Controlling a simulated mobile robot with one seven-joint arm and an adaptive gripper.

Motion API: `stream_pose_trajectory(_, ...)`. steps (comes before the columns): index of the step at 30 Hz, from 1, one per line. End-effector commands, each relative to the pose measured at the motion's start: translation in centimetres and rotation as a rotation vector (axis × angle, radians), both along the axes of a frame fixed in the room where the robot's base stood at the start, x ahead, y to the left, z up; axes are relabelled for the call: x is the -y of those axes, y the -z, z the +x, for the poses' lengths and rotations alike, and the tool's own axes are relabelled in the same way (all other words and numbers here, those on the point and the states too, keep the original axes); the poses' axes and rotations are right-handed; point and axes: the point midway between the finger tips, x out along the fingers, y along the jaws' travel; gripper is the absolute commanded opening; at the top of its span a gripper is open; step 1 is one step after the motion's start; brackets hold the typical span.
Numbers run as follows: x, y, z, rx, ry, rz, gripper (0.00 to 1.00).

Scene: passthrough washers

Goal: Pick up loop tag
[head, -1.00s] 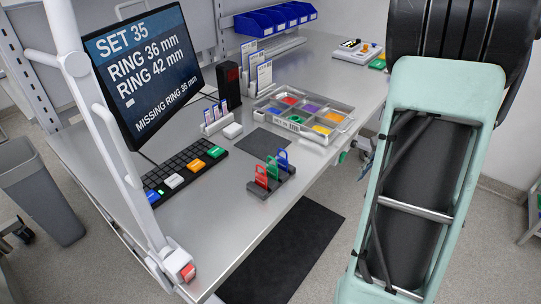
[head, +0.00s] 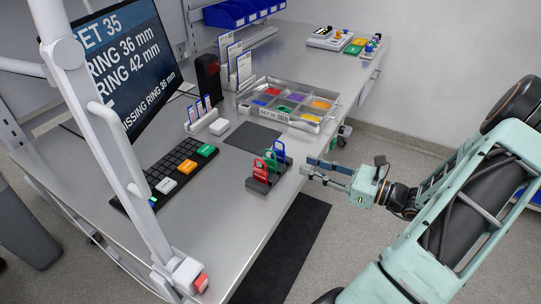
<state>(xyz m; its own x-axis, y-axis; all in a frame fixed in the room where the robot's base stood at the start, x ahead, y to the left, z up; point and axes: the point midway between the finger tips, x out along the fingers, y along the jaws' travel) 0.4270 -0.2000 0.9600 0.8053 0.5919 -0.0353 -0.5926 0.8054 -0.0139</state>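Three loop tags, red (head: 260,171), green (head: 270,159) and blue (head: 279,150), stand upright in a dark holder (head: 262,186) near the front edge of the steel table. Each has an opening in its upper part. The task does not name a colour. My gripper (head: 307,166) is just right of the holder, near the table edge. Its two fingers point left toward the tags, with a gap between them. It is open, and I see nothing between the fingers. It looks apart from the tags.
A sorting tray (head: 287,121) with coloured compartments lies behind the tags, beside a dark mat (head: 253,137). A keyboard (head: 165,174) and a white post (head: 110,130) are at left. A monitor (head: 110,70) stands behind. Bare table lies left of the holder.

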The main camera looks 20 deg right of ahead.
Motion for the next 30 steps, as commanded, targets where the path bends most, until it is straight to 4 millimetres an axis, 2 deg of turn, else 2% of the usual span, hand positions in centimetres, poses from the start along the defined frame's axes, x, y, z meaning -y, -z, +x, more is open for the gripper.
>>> stream_pose_trajectory(4,0.3,-0.4,0.6,0.023,0.031,0.035,0.25)
stream_pose_trajectory(12,-2.1,-0.4,3.9,0.022,0.028,0.035,0.25)
stream_pose_trajectory(20,-3.1,-0.4,5.3,0.021,0.029,0.033,0.25)
stream_pose_trajectory(30,-5.7,-0.5,8.8,0.022,0.029,0.032,0.25)
